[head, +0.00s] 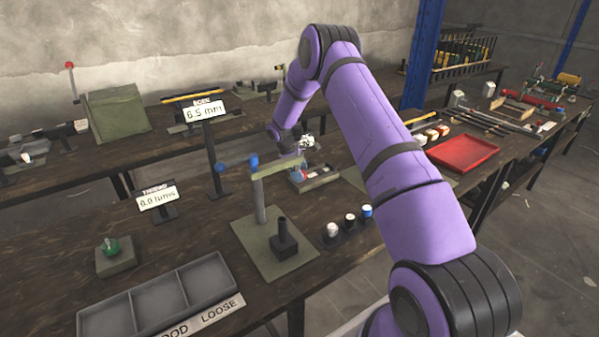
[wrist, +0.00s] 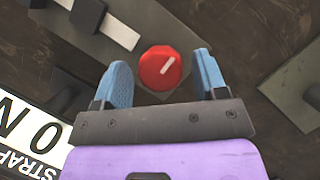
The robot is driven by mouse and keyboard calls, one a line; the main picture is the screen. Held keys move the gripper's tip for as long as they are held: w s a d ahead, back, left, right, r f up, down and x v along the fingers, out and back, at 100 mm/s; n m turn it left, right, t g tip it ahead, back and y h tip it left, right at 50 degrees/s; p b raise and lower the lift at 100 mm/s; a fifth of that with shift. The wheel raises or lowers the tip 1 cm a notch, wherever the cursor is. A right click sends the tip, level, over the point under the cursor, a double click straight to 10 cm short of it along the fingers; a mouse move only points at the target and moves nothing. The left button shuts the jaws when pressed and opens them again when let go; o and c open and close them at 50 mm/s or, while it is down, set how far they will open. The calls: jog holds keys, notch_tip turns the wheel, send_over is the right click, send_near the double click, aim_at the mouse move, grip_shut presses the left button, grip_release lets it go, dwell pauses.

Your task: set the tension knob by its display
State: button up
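The tension knob (wrist: 161,68) is red and round with a white pointer line slanting to the upper right in the wrist view. My gripper (wrist: 163,80) is open, with one blue finger on each side of the knob and a gap on both sides. The display (wrist: 28,128) at the wrist view's lower left appears upside down; it reads 0 N with STRAP below, and its left part is cut off.
A bore display (head: 204,111) reads 6.5 mm and a thread display (head: 158,198) reads 0.0 turns. A three-part tray (head: 160,300) and a red tray (head: 463,153) lie on the bench.

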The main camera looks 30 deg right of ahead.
jog(key=c, duration=0.7)
jog(key=shift+m, duration=0.4)
jog(key=m+g+y, duration=0.1)
jog(key=m, duration=0.2)
jog(key=shift+m, duration=0.4)
jog(key=m+y, duration=0.2)
jog(key=m, duration=0.2)
jog(key=shift+w+d+m, duration=0.1)
jog(key=shift+m, duration=0.2)
jog(key=m+y, duration=0.1)
jog(key=m, duration=0.3)
jog(key=shift+d+y, duration=0.1)
jog(key=shift+y, duration=0.3)
jog(key=shift+m+t+y, duration=0.3)
jog(key=shift+m+y, duration=0.3)
jog(key=shift+m, duration=1.6)
